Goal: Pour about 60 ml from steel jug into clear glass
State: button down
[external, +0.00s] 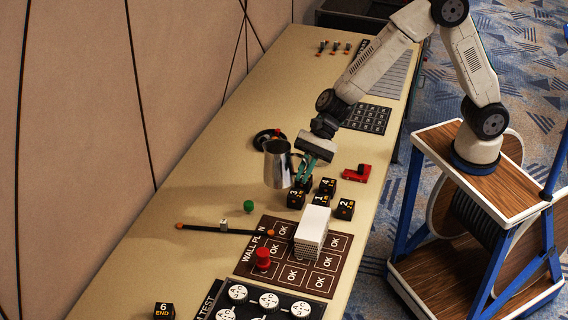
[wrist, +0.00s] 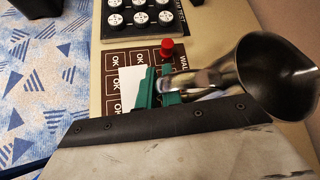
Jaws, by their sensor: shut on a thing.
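The steel jug (external: 277,165) is near the middle of the external view, looking roughly upright over the tan table. My gripper (external: 303,173) is at its right side, with green fingers shut on the jug's handle. In the wrist view the jug (wrist: 278,78) is at the right, its open mouth showing a dark inside, and the handle reaches between the fingers of my gripper (wrist: 158,88). I cannot tell how high the jug is above the table. I cannot make out a clear glass in either view.
Black numbered blocks (external: 326,187) stand right beside the jug. A white box (external: 312,231) and a red knob (external: 263,257) stand on the wall plan board (external: 245,262). A green knob (external: 249,206), a dark rod (external: 222,229) and a red toy car (external: 357,173) are nearby. The left table side is mostly bare.

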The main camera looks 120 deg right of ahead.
aim_at(291, 170)
jog(key=d+f+n+g+y, duration=0.1)
jog(key=n, duration=0.1)
jog(key=w+d+f+n+g+y, duration=0.1)
jog(key=d+n+g, duration=0.1)
jog(key=d+n+g+y, duration=0.2)
jog(key=n, duration=0.1)
jog(key=shift+w+d+f, duration=0.15)
jog(key=shift+f, duration=0.25)
jog(key=s+d+f+n+g+h, duration=0.3)
jog(key=d+n, duration=0.5)
jog(key=d, duration=0.6)
jog(key=s+d+f+n+g+h, duration=0.3)
jog(key=s+d+n+g+h, duration=0.2)
jog(key=d, duration=0.9)
jog(key=s+d+f+n+g+h, duration=0.3)
jog(key=s+d+n+g, duration=0.4)
jog(key=d+n, duration=0.5)
jog(key=shift+d+f+h, duration=0.2)
jog(key=shift+d+h, duration=0.2)
jog(key=shift+d, duration=0.2)
jog(key=shift+d+f+h, duration=0.15)
jog(key=shift+d+h, duration=0.25)
jog(key=shift+d, duration=0.15)
jog(key=shift+w+d+f+n+h, duration=0.1)
jog(key=shift+w+d+n+h, duration=0.1)
jog(key=shift+w+n+h, duration=0.3)
jog(key=shift+s, duration=0.1)
